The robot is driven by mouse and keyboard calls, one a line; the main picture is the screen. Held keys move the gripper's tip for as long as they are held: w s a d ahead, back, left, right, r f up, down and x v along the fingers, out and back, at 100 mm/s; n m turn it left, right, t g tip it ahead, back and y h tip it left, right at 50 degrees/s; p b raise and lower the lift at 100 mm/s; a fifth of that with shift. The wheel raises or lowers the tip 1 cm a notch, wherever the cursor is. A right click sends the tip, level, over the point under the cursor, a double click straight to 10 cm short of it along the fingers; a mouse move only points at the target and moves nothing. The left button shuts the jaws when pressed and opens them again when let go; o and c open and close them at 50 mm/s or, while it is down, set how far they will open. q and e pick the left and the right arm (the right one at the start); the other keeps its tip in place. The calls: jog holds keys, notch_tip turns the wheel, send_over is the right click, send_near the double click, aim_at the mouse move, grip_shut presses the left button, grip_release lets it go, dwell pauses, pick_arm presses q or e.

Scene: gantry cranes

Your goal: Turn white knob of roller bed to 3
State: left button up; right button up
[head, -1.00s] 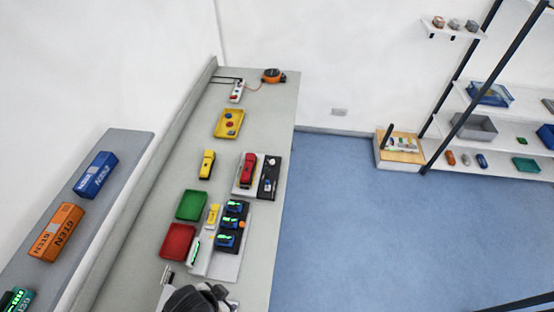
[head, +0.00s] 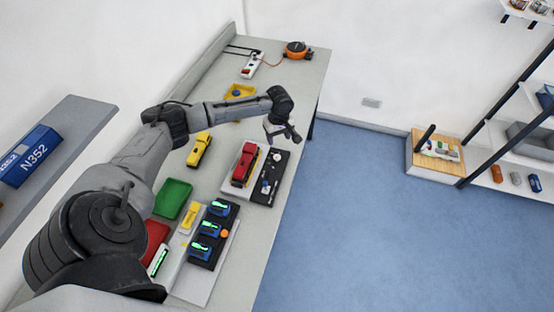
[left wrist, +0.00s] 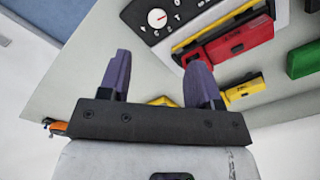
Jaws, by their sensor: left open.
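In the left wrist view, a round white knob (left wrist: 157,18) with a small red mark sits on a black panel (left wrist: 185,18) with white markings too small to read surely. In the head view the black panel (head: 271,172) lies beside a red vehicle-shaped piece (head: 244,167), also in the left wrist view (left wrist: 238,42). My left gripper (head: 283,134) hangs over the panel's far end. Its purple fingers (left wrist: 158,65) are apart, with nothing between them. The knob is beyond the fingertips, untouched. My right gripper is out of view.
A green tray (head: 173,199), a red tray (head: 155,238) and a yellow vehicle (head: 200,149) stand left of the panel. Blue pieces (head: 209,228) sit in a dark holder nearer me. The floor right of the bench (head: 283,88) is clear.

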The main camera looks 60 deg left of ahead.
aim_at(277, 156)
pick_arm(q)
jog(key=shift+n, duration=0.4)
jog(key=f, duration=0.3)
jog(key=a+f, duration=0.1)
jog(key=f, duration=0.3)
jog(key=f+b, duration=0.1)
jog(key=f, duration=0.3)
jog(key=shift+w+a+f, duration=0.1)
jog(key=shift+a+f, duration=0.05)
jog(key=shift+f, duration=0.95)
jog(key=c, duration=0.9)
